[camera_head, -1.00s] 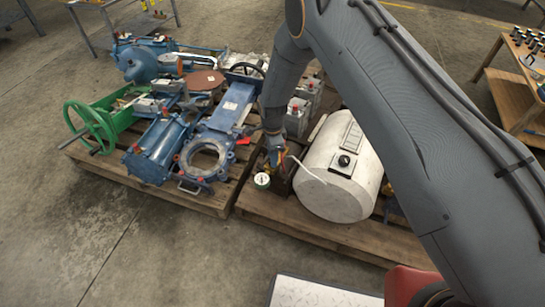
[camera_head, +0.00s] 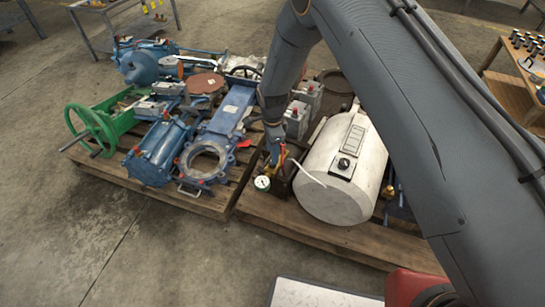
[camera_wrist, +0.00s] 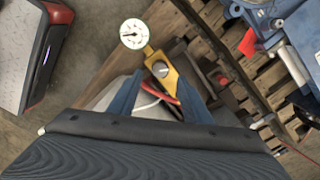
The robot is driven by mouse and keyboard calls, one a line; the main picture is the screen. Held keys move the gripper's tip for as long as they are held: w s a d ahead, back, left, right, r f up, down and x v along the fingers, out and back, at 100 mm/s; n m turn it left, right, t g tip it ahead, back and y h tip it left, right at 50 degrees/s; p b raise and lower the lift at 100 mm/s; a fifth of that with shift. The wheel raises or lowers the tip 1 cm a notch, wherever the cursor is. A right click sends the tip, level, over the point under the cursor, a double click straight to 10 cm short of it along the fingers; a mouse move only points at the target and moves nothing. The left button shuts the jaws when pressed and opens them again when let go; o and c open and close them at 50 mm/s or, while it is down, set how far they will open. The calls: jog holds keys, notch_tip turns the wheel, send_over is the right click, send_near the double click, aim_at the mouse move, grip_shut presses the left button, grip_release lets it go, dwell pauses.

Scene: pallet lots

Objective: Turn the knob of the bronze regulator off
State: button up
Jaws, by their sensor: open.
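The bronze regulator (camera_wrist: 172,82) shows brassy yellow in the wrist view, with a round grey knob (camera_wrist: 160,69) on its face. A white dial gauge (camera_wrist: 134,33) sits beside it. My gripper (camera_wrist: 158,76) is open, with its blue fingers on either side of the regulator's knob end. I cannot tell whether they touch it. In the head view my gripper (camera_head: 275,153) is low over the pallet's front left part, just behind the gauge (camera_head: 262,183). There my gripper hides much of the regulator.
A white tank (camera_head: 335,190) lies right of the regulator on the wooden pallet (camera_head: 330,240). A white hose (camera_head: 307,172) runs near my gripper. Blue valves (camera_head: 205,155) and a green handwheel (camera_head: 92,130) crowd the left pallet. Floor in front is mostly clear.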

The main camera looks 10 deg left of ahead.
jog(key=shift+r, duration=1.25)
jog(key=shift+d+r, duration=0.1)
jog(key=shift+r, duration=0.25)
jog(key=s+d+r+n, duration=0.3)
jog(key=d+r, duration=0.4)
jog(key=r, duration=0.5)
jog(key=s+d+r+n, duration=0.35)
jog(key=d+r, duration=0.25)
jog(key=r, duration=0.5)
jog(key=s+d+r+n, duration=0.4)
jog(key=s+d+r, duration=0.25)
jog(key=s, duration=0.35)
jog(key=s+d+r+n, duration=0.45)
jog(key=s+d, duration=0.35)
jog(key=s, duration=0.2)
jog(key=d+r+m+p, duration=0.2)
jog(key=d+r+p, duration=0.5)
jog(key=p, duration=0.7)
jog(key=shift+d+r+m, duration=0.25)
jog(key=shift+d+m, duration=0.15)
jog(key=shift+d, duration=0.15)
